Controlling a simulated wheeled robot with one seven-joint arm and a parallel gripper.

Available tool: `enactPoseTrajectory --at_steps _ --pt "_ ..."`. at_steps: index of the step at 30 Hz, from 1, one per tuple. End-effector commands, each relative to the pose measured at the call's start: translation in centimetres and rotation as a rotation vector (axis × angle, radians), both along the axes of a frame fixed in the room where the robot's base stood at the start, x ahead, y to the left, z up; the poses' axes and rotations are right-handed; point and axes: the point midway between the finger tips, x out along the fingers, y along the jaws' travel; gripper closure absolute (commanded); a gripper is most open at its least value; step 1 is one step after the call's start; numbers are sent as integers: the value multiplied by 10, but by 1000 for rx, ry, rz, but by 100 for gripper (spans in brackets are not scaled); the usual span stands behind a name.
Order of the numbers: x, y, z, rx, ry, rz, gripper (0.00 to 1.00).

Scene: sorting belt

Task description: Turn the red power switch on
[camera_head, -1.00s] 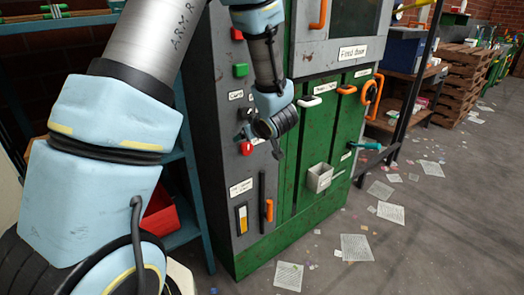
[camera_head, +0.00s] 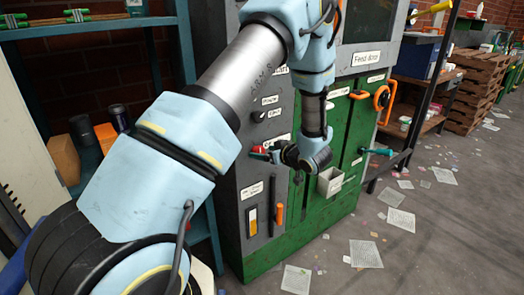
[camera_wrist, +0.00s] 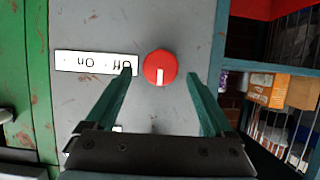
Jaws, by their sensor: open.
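The red power switch (camera_wrist: 160,67) is a round knob with a white pointer mark on the grey panel, seen in the wrist view. Beside it is a white label (camera_wrist: 95,62) reading "Off" and "On", upside down in this view; the "Off" end is nearest the knob. My gripper (camera_wrist: 162,80) is open, with its two green fingers spread on either side of the knob. I cannot tell whether they touch it. In the head view the red knob (camera_head: 259,152) shows small at the left of my gripper (camera_head: 268,154).
Blue shelving (camera_head: 165,60) stands at the left. Papers (camera_head: 365,253) litter the open floor at right.

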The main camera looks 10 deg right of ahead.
Motion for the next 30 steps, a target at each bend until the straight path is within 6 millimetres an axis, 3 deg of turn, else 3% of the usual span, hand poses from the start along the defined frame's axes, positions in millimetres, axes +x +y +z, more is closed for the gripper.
enactPoseTrajectory --at_steps 6,15,30 --pt "15 7 -7 0 1 0 13" --pt "16 8 -8 -1 1 -1 13" --pt "16 8 -8 -1 1 -1 69"
